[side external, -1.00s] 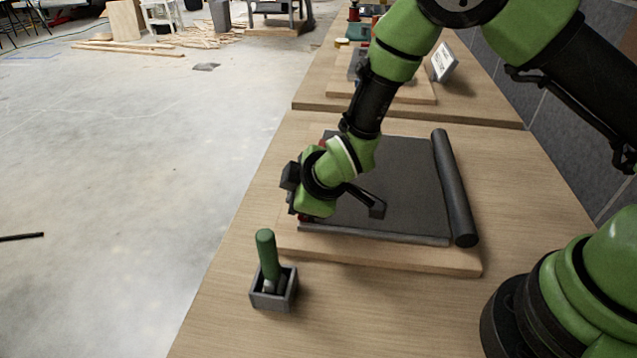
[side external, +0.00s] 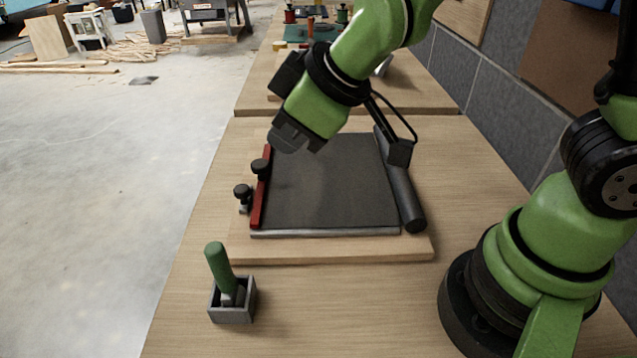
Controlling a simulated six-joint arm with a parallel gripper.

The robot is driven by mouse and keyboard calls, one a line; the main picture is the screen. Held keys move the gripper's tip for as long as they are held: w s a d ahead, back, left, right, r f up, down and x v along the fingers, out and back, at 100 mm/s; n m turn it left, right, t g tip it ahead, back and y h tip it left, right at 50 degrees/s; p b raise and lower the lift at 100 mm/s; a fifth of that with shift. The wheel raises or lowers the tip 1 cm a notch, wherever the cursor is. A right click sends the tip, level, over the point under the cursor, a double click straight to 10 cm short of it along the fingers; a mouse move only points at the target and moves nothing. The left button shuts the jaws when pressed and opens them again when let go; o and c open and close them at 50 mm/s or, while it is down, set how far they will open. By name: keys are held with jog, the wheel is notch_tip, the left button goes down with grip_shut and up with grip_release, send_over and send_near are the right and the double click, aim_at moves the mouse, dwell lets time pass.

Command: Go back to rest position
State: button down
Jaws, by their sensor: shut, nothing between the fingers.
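My gripper (side external: 290,140) is shut and empty. It hangs above the far left part of a dark mat (side external: 325,185), apart from it as far as I can tell. The mat lies flat on a wooden board (side external: 330,247), with a rolled dark end (side external: 402,190) along its right side. A red bar (side external: 261,190) with black knobs (side external: 242,191) lies along the mat's left edge. The gripper and my arm hide part of the mat's far edge.
A green-handled tool (side external: 219,268) stands tilted in a small grey box (side external: 233,302) at the front left. Behind, a second bench (side external: 250,98) carries several items. A grey panelled wall (side external: 460,85) runs along the right.

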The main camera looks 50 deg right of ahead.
jog(key=s+d+r+m, duration=0.5)
jog(key=s, duration=0.2)
jog(key=s+d+r+m, duration=0.4)
jog(key=s+r+m, duration=0.1)
jog(key=s, duration=0.2)
jog(key=shift+s+d+r+m+h, duration=0.15)
jog(key=shift+s+d+m+h, duration=0.15)
jog(key=shift+s+d, duration=0.05)
